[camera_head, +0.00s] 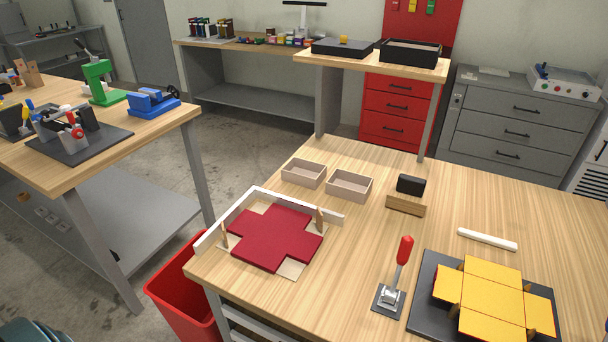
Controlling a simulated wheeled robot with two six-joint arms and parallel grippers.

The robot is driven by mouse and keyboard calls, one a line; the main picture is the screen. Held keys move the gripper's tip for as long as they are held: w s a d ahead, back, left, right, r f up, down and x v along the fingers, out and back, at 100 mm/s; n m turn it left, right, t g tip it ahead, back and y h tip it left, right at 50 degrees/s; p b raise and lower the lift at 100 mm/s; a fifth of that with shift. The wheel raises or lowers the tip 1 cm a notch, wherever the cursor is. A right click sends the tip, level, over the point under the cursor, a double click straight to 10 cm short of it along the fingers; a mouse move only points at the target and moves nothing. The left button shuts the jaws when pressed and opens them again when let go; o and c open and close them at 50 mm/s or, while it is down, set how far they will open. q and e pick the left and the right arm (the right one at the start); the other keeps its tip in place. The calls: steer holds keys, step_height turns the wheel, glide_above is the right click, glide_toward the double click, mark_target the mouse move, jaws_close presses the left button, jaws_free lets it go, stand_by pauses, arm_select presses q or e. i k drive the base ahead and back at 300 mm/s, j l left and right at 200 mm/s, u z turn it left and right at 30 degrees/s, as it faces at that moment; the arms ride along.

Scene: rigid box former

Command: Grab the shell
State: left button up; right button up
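Two open, beige, shallow box shells stand upright and empty on the wooden table. The left shell (301,181) and the right shell (345,193) are side by side with a narrow gap, near the table's far left edge. A red cross-shaped sheet (272,237) lies in front of them within a white corner fence (226,217).
A small wooden block with a black pad (411,184) stands right of the shells. A red-handled lever (402,264) and a black plate (430,306) with a yellow cross-shaped piece (489,295) are at front right. A white stick (487,239) lies behind. The table's middle is clear.

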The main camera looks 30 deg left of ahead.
mark_target(301, 172)
steer(key=j, duration=1.15)
steer(key=j+z, duration=0.15)
steer(key=j, duration=1)
steer(key=k, duration=0.05)
